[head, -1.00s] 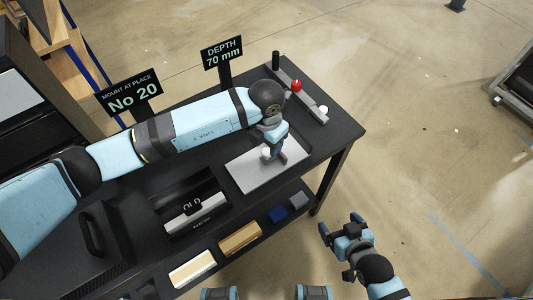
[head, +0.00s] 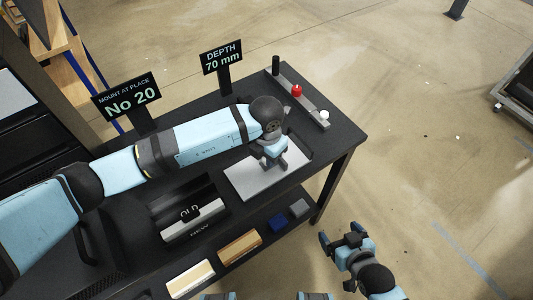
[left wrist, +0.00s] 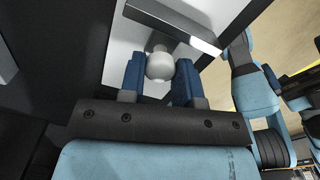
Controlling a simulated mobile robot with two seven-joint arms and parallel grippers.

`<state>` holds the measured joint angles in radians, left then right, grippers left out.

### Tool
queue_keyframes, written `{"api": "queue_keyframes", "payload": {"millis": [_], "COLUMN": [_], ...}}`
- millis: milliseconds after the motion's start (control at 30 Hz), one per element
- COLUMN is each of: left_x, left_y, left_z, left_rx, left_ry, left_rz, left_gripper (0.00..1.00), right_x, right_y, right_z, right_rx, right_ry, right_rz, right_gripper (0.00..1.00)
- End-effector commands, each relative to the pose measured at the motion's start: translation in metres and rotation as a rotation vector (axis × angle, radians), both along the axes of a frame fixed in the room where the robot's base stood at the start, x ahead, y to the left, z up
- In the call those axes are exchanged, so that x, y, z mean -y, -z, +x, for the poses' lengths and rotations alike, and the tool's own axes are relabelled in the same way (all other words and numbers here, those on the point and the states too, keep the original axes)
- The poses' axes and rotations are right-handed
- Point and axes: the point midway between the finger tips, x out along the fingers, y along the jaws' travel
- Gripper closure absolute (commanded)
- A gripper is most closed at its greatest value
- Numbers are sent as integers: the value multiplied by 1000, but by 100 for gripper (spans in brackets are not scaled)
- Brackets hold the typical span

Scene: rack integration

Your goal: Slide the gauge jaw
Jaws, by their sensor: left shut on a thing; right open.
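A light grey plate (head: 243,179) lies on the black table. My left gripper (head: 275,164) is over it, pointing down. In the left wrist view its two blue fingers are shut on a white round knob (left wrist: 159,67), which sits on a short stem. A raised grey metal bar (left wrist: 172,22) is just beyond the knob, above the pale plate; it may be the gauge jaw, but I cannot tell how it joins the knob. In the head view the gripper hides the knob. My right gripper (head: 334,252) is open and empty, off the table's front right side.
A grey bar (head: 311,105) with a black post, red knob and white ball lies at the back right. Signs reading DEPTH 70 mm (head: 221,57) and No 20 (head: 127,97) stand behind. A black-and-silver unit (head: 190,210) is left of the plate. Blocks (head: 240,246) lie on the lower shelf.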

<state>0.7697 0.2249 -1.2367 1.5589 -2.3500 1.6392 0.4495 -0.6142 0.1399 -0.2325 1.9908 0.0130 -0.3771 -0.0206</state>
Motion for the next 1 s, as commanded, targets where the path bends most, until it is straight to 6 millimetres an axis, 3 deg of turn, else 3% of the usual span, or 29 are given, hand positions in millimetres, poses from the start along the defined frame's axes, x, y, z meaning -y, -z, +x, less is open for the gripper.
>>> {"api": "queue_keyframes", "payload": {"millis": [400, 767, 800, 867, 1000], "left_x": [-54, -58, -58, -58, -57], "left_y": [0, 1, 1, 1, 0], "left_z": [-35, -38, -39, -38, -38], "left_rx": [1, -3, -2, -3, -2], "left_ry": [1, -1, 0, 0, 0], "left_rz": [2, 4, 5, 4, 3], "left_gripper": [100, 100, 60, 46, 44], "right_x": [-1, -3, -2, -2, -1], "right_y": [-5, -5, -5, -5, -4], "right_z": [0, 0, 0, 0, 0], "right_rx": [3, 3, 3, 2, 0], "right_ry": [-2, -3, -3, -2, -1], "right_rz": [3, 4, 4, 3, 2], "right_gripper": [11, 11, 11, 11, 11]}}
